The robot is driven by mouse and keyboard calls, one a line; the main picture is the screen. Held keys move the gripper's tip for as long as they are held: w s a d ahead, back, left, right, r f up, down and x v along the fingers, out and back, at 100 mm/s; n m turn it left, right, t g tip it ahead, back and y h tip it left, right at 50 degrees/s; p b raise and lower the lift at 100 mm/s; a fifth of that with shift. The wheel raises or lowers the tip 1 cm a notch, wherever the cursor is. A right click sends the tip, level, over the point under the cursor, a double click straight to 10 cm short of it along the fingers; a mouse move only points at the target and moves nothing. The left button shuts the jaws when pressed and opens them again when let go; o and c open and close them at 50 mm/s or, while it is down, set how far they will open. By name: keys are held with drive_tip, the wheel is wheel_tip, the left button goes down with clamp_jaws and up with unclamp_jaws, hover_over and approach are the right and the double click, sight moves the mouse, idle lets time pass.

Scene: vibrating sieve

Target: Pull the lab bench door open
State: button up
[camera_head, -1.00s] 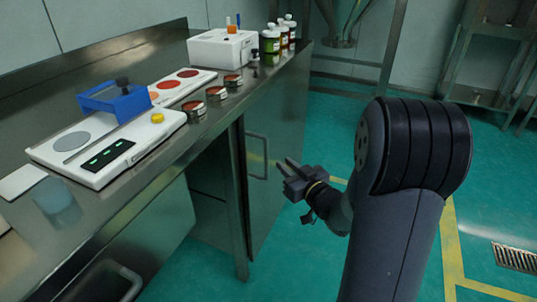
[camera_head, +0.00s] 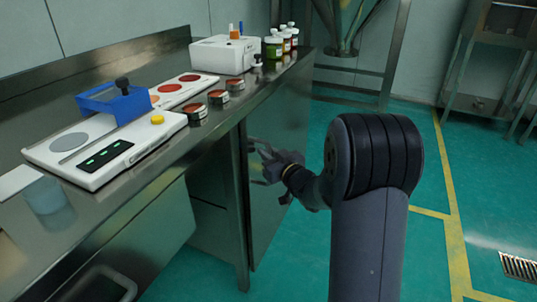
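The lab bench door (camera_head: 285,150) is a dark, glossy steel panel under the right part of the bench. It looks closed or nearly so. Its vertical bar handle is near the door's left edge and is now mostly covered by my gripper (camera_head: 262,162). My gripper is at the handle with its fingers pointing left toward it. Whether the fingers touch or close around the bar cannot be made out at this size.
The steel bench top (camera_head: 160,190) carries a white device with a blue frame (camera_head: 115,104), a white box (camera_head: 222,55), several jars and red dishes, and a beaker (camera_head: 44,195). A bench leg (camera_head: 241,215) stands beside the door. Green floor (camera_head: 300,250) is clear in front.

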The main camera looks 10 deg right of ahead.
clamp_jaws()
idle(0.4)
